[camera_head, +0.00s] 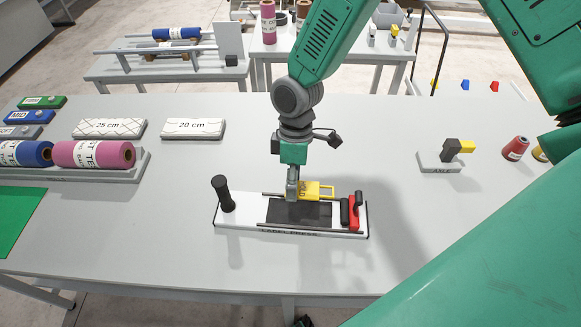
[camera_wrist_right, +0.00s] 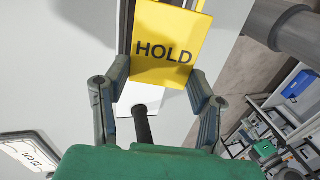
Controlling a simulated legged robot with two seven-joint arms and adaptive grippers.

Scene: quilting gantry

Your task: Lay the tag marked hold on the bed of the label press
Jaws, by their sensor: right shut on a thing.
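The yellow tag (camera_head: 318,189) is held by my right gripper (camera_head: 292,194) over the back part of the label press bed (camera_head: 300,213). The word HOLD reads clearly on the tag in the right wrist view (camera_wrist_right: 165,30), where the right gripper's two fingers (camera_wrist_right: 160,80) close on its near edge. The bed is a dark plate on the white press base (camera_head: 240,221), with a black upright handle (camera_head: 224,194) at left and a red part (camera_head: 354,212) at right. I cannot tell whether the tag touches the bed. My left gripper is not in view.
Pink (camera_head: 92,155) and blue (camera_head: 22,153) rolls lie in a tray at left. Plates marked 25 cm (camera_head: 108,128) and 20 cm (camera_head: 193,128) lie behind. An axle stand (camera_head: 440,166) and a red spool (camera_head: 515,148) stand at right. The table around the press is clear.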

